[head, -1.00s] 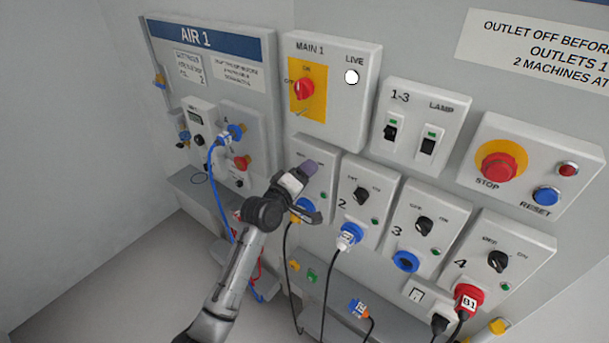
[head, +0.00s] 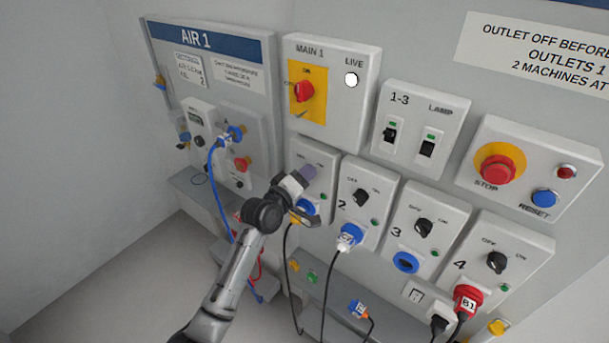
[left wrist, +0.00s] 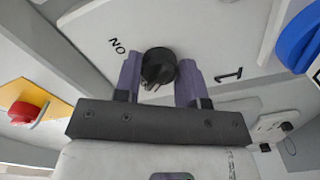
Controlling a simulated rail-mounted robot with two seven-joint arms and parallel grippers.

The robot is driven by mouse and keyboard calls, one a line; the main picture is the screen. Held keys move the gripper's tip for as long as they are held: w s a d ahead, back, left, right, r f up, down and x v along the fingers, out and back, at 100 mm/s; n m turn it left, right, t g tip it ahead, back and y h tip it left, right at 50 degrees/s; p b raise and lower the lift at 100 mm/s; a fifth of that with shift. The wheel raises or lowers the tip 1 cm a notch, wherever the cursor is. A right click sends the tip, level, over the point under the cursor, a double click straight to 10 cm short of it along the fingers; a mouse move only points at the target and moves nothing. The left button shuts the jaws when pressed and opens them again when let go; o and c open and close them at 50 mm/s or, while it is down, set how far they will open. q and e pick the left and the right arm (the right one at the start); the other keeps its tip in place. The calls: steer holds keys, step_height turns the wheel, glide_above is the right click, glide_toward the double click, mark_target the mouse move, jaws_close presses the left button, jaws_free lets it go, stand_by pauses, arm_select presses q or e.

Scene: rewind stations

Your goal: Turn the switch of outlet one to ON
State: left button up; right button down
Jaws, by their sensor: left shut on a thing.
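The outlet one panel (head: 320,158) is the leftmost of the lower row in the head view, partly hidden by my left gripper (head: 310,173). Its black switch knob (left wrist: 158,66) shows in the left wrist view, between the two purple fingers of my left gripper (left wrist: 159,80). The fingers are shut on the knob, one on each side. The ON label (left wrist: 117,45) is left of the knob and the number 1 is at its right. The knob is hidden in the head view, and its exact setting cannot be told. My right gripper is not in view.
Outlet two's knob (head: 361,198) is just to the right. Outlet one's blue plug (head: 308,207) and its black cable are below my gripper. The red main switch (head: 304,91) on its yellow plate is above. A blue air hose (head: 212,180) hangs at the left.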

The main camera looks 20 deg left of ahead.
arm_select(q)
steer(key=m+p, duration=0.2)
steer(key=m, duration=0.2)
steer(key=shift+a+m+p, duration=0.15)
steer(key=shift+m+p, duration=2.7)
steer(key=shift+m, duration=3.55)
steer(key=o, duration=0.9)
